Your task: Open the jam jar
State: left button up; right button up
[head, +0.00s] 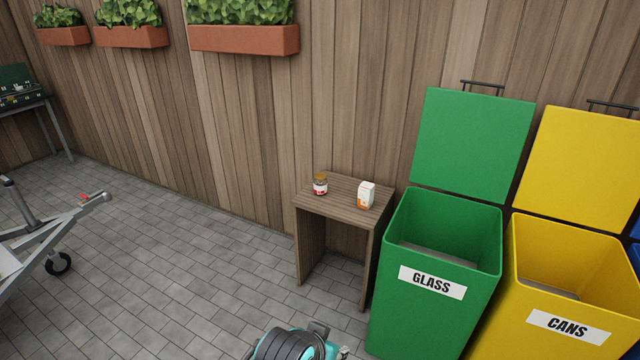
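A small jam jar (320,185) with a dark red and white label and a brownish lid stands upright on a small wooden table (342,188) against the fence. The lid appears to be on the jar; the jar is too small in the picture to tell more. Neither of my grippers shows in the head view, and nothing touches the jar.
A white and orange carton (366,195) stands right of the jar. Open green GLASS bin (440,250) and yellow CANS bin (570,275) stand to the right. A teal hose reel (292,344) lies in front. A metal trailer frame (45,235) is left; paving between is clear.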

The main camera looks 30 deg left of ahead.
aim_at(321, 187)
jog(key=i+j+u, duration=0.15)
jog(key=i+j, duration=0.3)
jog(key=i+j+u, duration=0.15)
jog(key=i+j, duration=0.3)
jog(key=i+j+u, duration=0.15)
jog(key=i+j, duration=0.2)
jog(key=i, duration=0.15)
jog(key=i+j+u, duration=0.15)
jog(key=i+j, duration=0.15)
jog(key=i, duration=0.2)
